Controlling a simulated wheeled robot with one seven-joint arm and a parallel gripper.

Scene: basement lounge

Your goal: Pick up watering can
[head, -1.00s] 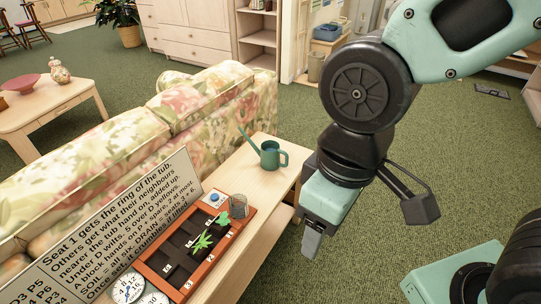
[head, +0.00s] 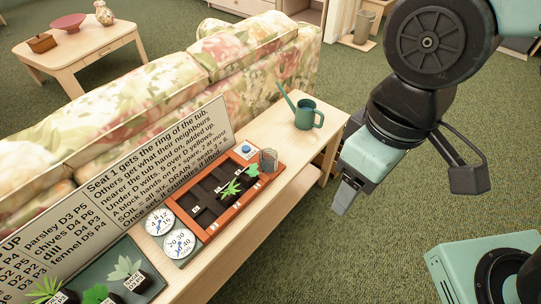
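The green watering can (head: 306,115) stands upright near the far right end of the narrow wooden table (head: 277,128). Its long spout points up and to the left, and its handle is on the right. My gripper (head: 342,197) hangs to the right of the table, nearer to me than the can and apart from it. One finger shows pointing down. The other finger is hidden, so I cannot tell how far apart the fingers are. I see nothing held.
Dials (head: 179,243), potted herbs (head: 130,274) and a text board (head: 150,180) stand further left. A floral sofa (head: 190,85) backs the table. Green carpet on the right is open.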

